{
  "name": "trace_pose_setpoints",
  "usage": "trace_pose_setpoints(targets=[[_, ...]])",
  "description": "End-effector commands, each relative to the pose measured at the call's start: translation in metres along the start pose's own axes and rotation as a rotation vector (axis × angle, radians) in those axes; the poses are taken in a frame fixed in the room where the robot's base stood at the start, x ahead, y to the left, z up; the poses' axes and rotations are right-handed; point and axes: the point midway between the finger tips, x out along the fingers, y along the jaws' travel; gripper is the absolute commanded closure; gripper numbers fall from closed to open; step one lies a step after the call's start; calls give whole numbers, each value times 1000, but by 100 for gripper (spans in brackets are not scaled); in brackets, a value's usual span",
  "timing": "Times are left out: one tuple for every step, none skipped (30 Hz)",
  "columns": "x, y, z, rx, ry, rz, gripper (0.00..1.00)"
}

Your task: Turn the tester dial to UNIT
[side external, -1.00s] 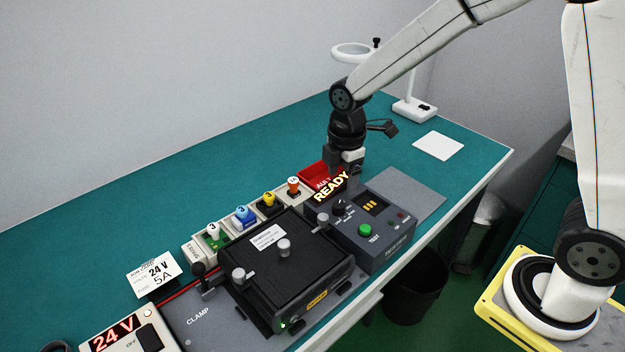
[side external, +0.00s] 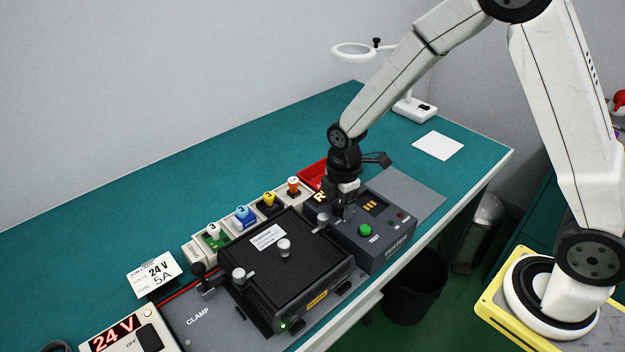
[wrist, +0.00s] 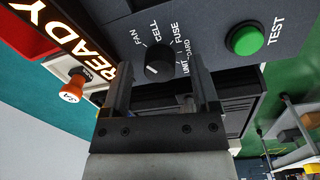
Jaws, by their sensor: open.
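The tester (side external: 392,262) is a dark grey box at the right end of the row. Its black dial (wrist: 158,60) shows in the wrist view, with FAN, CELL, FUSE, BOARD and UNIT printed around it. I cannot tell for certain which label its mark points at. My gripper (side external: 339,214) is low over the dial in the side view and hides it there. In the wrist view my gripper (wrist: 160,72) is open, one finger on each side of the dial; contact cannot be told.
A green TEST button (wrist: 244,40) sits right of the dial. The lit READY sign (wrist: 75,40) stands to the left. A black clamp fixture (side external: 285,262) and several coloured plugs (side external: 245,215) are beside the tester. A grey mat (side external: 412,196) behind it is clear.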

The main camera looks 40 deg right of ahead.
Motion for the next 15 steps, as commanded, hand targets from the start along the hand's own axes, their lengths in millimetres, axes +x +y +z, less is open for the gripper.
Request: trace_pose_setpoints(targets=[[0,0,0,0,0,0,22],[1,0,0,0,0,0,22],[1,0,0,0,0,0,22],[1,0,0,0,0,0,22],[0,0,0,0,0,0,22],[0,0,0,0,0,0,22],[0,0,0,0,0,0,22],[0,0,0,0,0,0,29],[0,0,0,0,0,0,41],[0,0,0,0,0,0,51],[0,0,0,0,0,0,60],[0,0,0,0,0,0,73],[0,0,0,0,0,0,83],[0,0,0,0,0,0,92],[0,0,0,0,0,0,100]])
